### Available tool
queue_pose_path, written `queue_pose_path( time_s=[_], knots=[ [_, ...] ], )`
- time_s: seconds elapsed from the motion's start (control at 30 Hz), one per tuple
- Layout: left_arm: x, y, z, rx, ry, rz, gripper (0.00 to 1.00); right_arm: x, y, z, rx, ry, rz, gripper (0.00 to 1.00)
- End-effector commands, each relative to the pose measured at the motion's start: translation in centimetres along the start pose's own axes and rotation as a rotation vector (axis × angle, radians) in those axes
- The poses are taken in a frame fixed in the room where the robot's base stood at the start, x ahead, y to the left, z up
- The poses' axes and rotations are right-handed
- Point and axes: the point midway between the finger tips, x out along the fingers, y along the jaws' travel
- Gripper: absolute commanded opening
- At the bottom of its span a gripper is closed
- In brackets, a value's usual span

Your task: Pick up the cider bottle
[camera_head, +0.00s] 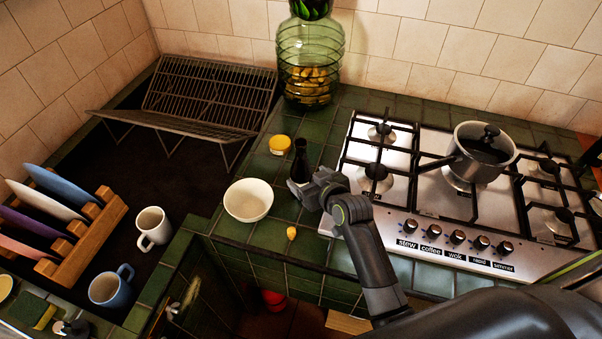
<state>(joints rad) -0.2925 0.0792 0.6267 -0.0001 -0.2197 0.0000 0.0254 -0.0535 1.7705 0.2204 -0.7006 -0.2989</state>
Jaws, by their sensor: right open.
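A dark, slim bottle (299,160), which looks like the cider bottle, stands upright on the green tiled counter between the white bowl and the stove. My right gripper (305,186) is at the bottle's lower part, with its arm coming in from the lower right. It is open, and its fingers partly hide the bottle's base. I cannot tell whether the fingers touch the bottle. My left gripper is not in view.
A white bowl (248,200) stands just left of the gripper. A yellow-lidded jar (279,145) and a large green glass jar (310,62) stand behind. The gas stove (400,190) with a pot (483,158) is right. A small yellow item (291,233) lies in front.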

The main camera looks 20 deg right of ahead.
Motion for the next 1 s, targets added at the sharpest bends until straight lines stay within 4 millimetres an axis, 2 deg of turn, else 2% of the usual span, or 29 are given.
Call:
queue_pose_path(
  time_s=[0.17, 0.6, 0.93, 1.0],
  knots=[
    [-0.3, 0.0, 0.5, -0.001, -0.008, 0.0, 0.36, 0.8, 0.0, 0.0, 0.0, 0.0, 0.0, 0.78],
    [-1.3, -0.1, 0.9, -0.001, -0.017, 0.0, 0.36, 5.0, -0.2, 0.5, 0.0, 0.0, 0.0, 0.78],
    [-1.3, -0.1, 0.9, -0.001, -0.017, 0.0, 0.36, 5.3, -0.1, 0.6, 0.0, 0.0, 0.001, 0.78],
    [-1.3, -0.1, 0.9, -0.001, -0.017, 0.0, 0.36, 5.3, -0.1, 0.6, 0.0, 0.0, 0.001, 0.69]
  ],
)
